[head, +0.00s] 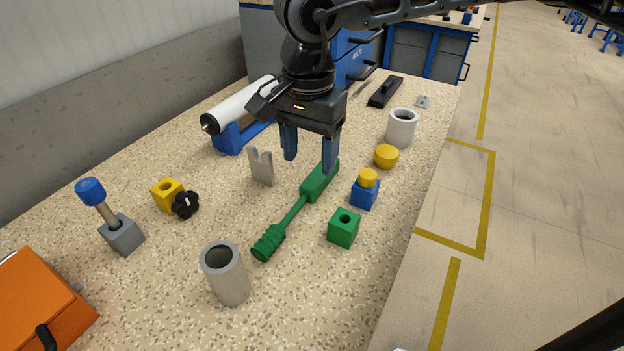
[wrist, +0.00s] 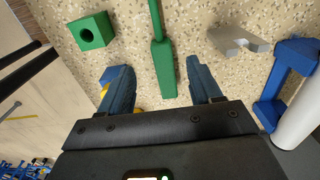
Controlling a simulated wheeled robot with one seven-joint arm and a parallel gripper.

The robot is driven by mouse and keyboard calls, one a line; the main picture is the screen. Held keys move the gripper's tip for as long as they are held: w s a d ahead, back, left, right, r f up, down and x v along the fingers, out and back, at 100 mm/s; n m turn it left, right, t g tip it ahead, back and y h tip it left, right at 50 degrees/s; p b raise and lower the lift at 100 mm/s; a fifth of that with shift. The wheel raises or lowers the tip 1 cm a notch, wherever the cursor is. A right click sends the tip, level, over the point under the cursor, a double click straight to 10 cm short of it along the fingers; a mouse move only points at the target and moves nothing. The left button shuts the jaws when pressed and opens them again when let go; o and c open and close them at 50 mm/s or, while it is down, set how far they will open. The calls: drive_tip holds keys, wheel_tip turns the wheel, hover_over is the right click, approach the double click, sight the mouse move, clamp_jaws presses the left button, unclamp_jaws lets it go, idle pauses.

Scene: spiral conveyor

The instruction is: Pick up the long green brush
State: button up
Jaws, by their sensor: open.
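The long green brush (head: 293,210) lies on the speckled table, its ribbed end toward the front and its thick block end toward the back. My gripper (head: 309,168) is above the block end, pointing down, with its two blue fingers apart and nothing between them. One finger hides a little of the block end in the head view. In the wrist view the brush (wrist: 162,65) runs down between the open fingers (wrist: 163,88). The gripper appears to be above the brush and not closed on it.
A green cube with a hole (head: 344,228), a blue block with a yellow knob (head: 364,193) and a yellow disc (head: 386,156) stand to the right. A grey forked piece (head: 261,166) stands left. A grey cylinder (head: 226,275) stands in front. A white roller (head: 235,105) lies behind left.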

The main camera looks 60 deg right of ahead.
sight(309, 184)
drive_tip(key=shift+w+d+f+p, duration=0.1)
drive_tip(key=shift+f+p, duration=0.25)
drive_tip(key=shift+f, duration=1.6)
drive_tip(key=shift+w+d+f+p, duration=0.1)
drive_tip(key=shift+f+p, duration=0.25)
drive_tip(key=shift+f, duration=1.55)
drive_tip(key=shift+c, duration=0.4)
drive_tip(key=c, duration=1.1)
drive_tip(key=shift+r, duration=0.5)
drive_tip(key=r, duration=0.2)
drive_tip(key=r+b, duration=0.1)
drive_tip(key=shift+s+d+r, duration=0.25)
drive_tip(key=shift+s+d, duration=0.1)
drive_tip(key=shift+d, duration=0.05)
drive_tip(key=s+d+r, duration=0.2)
drive_tip(key=s+d+r+b, duration=0.1)
drive_tip(key=s+d+r, duration=0.1)
drive_tip(key=d, duration=0.1)
drive_tip(key=s+d+r, duration=0.2)
drive_tip(key=s+d, duration=0.1)
drive_tip(key=shift+r, duration=0.25)
